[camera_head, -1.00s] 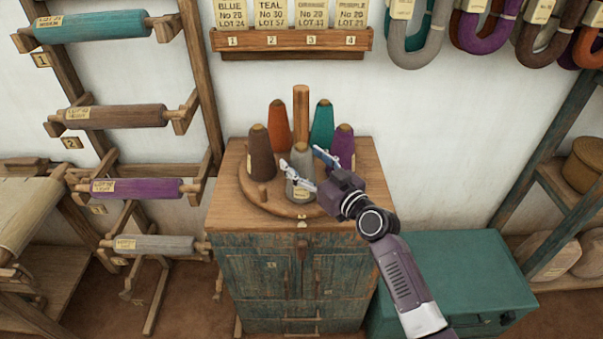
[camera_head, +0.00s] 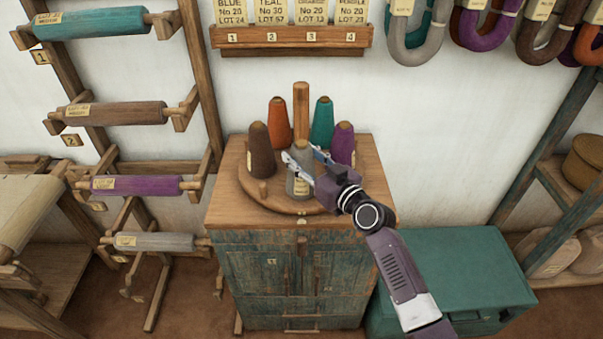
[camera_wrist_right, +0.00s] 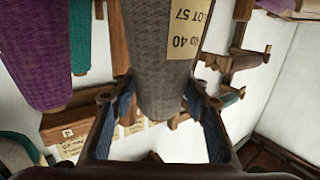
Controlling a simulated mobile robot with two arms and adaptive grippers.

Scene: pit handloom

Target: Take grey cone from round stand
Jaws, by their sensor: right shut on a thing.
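The grey cone (camera_head: 299,184) stands upright at the front of the round stand (camera_head: 252,188), with a pale label on its side. My right gripper (camera_head: 302,160) reaches in from the right and is shut on the cone's upper part. In the right wrist view the cone (camera_wrist_right: 160,50) sits between both blue-padded fingers, its label reading "NO 40 LOT 57". Whether the cone's base still touches the stand is hard to tell. My left gripper is not in view.
A brown cone (camera_head: 262,152), orange cone (camera_head: 278,124), teal cone (camera_head: 321,124) and purple cone (camera_head: 343,146) stand around a wooden post (camera_head: 300,112). The stand is on a cabinet (camera_head: 290,280). A green chest (camera_head: 455,270) is at right.

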